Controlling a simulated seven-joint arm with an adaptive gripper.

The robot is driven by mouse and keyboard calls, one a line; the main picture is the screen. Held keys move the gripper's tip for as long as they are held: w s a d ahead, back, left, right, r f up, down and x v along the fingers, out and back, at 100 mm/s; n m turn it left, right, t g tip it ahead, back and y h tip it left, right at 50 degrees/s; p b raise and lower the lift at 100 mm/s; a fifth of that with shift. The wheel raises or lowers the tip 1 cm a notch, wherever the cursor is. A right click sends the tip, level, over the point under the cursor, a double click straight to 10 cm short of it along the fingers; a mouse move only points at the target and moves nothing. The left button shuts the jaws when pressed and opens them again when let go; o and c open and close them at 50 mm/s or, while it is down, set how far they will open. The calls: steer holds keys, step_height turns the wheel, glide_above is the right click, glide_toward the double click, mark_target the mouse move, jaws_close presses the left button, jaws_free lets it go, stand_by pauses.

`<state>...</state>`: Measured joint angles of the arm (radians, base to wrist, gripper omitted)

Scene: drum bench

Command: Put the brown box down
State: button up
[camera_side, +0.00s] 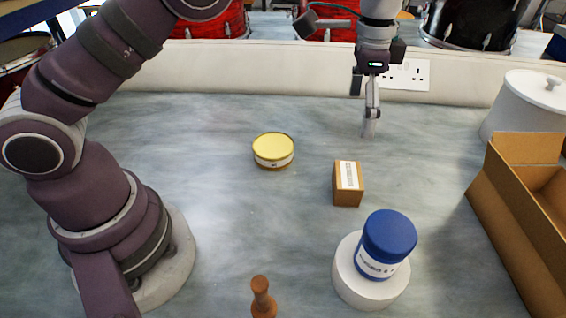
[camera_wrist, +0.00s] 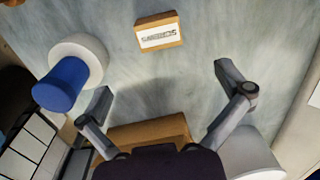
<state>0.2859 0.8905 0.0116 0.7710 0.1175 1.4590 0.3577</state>
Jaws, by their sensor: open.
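The brown box (camera_side: 348,184) is a small box with a white label on top. It sits on the grey-blue bench near the middle in the side view, and its labelled top shows at the top centre of the wrist view (camera_wrist: 158,31). My gripper (camera_side: 369,128) is above the bench, behind and a little right of the box in the side view, where its fingers show nearly edge-on. In the wrist view my gripper (camera_wrist: 166,88) is open, with its fingers wide apart and nothing between them. The box is apart from the fingers.
A blue-lidded jar (camera_side: 388,240) stands on a white round stand (camera_side: 350,285). A yellow tin (camera_side: 273,150) is left of the box. An open cardboard carton (camera_side: 500,220) and a white lidded pot (camera_side: 525,105) are at right. A wooden object (camera_side: 262,297) is in front.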

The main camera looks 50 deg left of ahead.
steer(key=s+a+r+n+t, duration=0.4)
steer(key=s+a+r+n, duration=0.2)
steer(key=s+a+r, duration=0.4)
steer(key=s+f+n+t, duration=0.1)
steer(key=s+f+n, duration=0.1)
steer(key=s+f, duration=0.2)
steer(key=s, duration=0.3)
steer(key=shift+s+a+f+n, duration=0.15)
steer(key=shift+s+a+n, duration=0.1)
steer(key=shift+s+n, duration=0.05)
